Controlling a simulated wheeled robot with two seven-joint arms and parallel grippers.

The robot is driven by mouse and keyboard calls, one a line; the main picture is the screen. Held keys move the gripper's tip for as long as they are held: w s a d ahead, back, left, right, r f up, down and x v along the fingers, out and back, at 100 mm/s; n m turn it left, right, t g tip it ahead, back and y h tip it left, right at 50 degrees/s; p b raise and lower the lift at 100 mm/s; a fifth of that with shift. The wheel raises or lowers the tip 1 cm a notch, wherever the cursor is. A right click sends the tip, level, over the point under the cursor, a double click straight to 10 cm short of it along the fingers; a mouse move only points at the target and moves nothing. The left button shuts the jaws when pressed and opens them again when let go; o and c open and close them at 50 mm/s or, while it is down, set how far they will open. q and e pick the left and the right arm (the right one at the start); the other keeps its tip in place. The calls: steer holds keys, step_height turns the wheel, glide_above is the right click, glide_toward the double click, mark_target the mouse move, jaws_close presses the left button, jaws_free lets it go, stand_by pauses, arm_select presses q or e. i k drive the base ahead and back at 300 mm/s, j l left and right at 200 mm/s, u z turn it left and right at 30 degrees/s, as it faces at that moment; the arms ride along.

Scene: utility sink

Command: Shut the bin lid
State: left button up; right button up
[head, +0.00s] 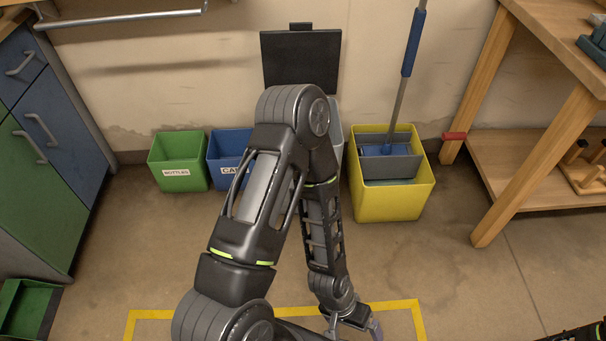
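The bin's dark lid (300,60) stands upright and open against the back wall. The grey bin body (336,122) below it is mostly hidden behind my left arm; only a strip shows at the arm's right side. My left arm crosses the middle of the head view and bends down toward the floor. My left gripper (373,328) is at the bottom edge, low and well in front of the bin, apart from the lid. It is partly cut off, so its opening is unclear. Only a bit of my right arm shows in the bottom right corner; its gripper is out of view.
A green bin (180,178) and a blue bin (229,180) stand left of the lidded bin. A yellow bin (392,203) with a grey bucket and mop (408,60) stands right. A wooden table (560,140) is at right, cabinets (40,150) at left. Floor in front is clear.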

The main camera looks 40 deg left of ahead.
mark_target(301, 54)
steer(key=u, duration=1.25)
steer(key=i+l+z, duration=0.15)
steer(key=i+l, duration=0.15)
steer(key=i, duration=0.15)
steer(key=i+l+z, duration=0.1)
steer(key=i+l, duration=0.2)
steer(key=i+l+z, duration=0.15)
steer(key=i, duration=0.4)
steer(key=i+l+z, duration=0.1)
steer(key=i+l, duration=0.15)
steer(key=i, duration=0.25)
